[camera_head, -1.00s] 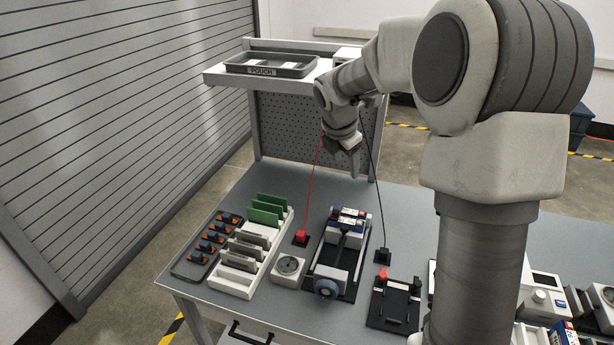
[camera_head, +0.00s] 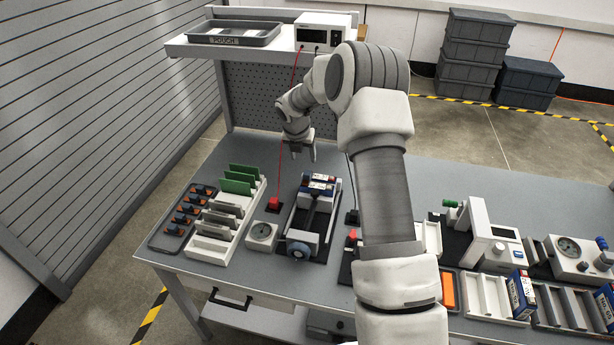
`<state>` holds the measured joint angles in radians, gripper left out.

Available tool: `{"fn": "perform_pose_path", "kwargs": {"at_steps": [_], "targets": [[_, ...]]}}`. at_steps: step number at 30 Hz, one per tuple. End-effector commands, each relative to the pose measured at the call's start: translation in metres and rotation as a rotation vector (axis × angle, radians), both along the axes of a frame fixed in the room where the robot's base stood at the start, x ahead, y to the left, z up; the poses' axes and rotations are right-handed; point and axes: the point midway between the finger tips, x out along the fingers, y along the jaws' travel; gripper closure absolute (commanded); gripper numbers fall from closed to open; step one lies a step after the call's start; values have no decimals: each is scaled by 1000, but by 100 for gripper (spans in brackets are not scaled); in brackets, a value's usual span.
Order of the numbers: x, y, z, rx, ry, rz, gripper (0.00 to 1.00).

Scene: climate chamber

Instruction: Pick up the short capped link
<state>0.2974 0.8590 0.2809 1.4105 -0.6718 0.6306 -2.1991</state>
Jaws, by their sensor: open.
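My gripper (camera_head: 302,155) hangs open and empty above the back of the bench, behind the grey-and-blue fixture (camera_head: 314,211), with its fingers pointing down. No part is plainly recognisable as the short capped link. A small red-topped piece (camera_head: 352,238) stands on a black plate, which my arm mostly hides. Several small orange-and-black pieces (camera_head: 189,209) sit in the dark tray (camera_head: 163,241) at the left. My gripper is apart from all of these.
A white slotted rack (camera_head: 212,251) with green and grey boards stands beside the dark tray. The shelf (camera_head: 180,49) overhangs the bench's back.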

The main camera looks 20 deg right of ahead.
Motion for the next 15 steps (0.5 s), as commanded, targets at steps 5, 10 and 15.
{"fn": "perform_pose_path", "kwargs": {"at_steps": [5,10,15], "targets": [[7,-6,-23,0,1,-1,36],[10,-8,-31,0,0,0,36],[11,-14,-53,0,3,-1,36]]}}
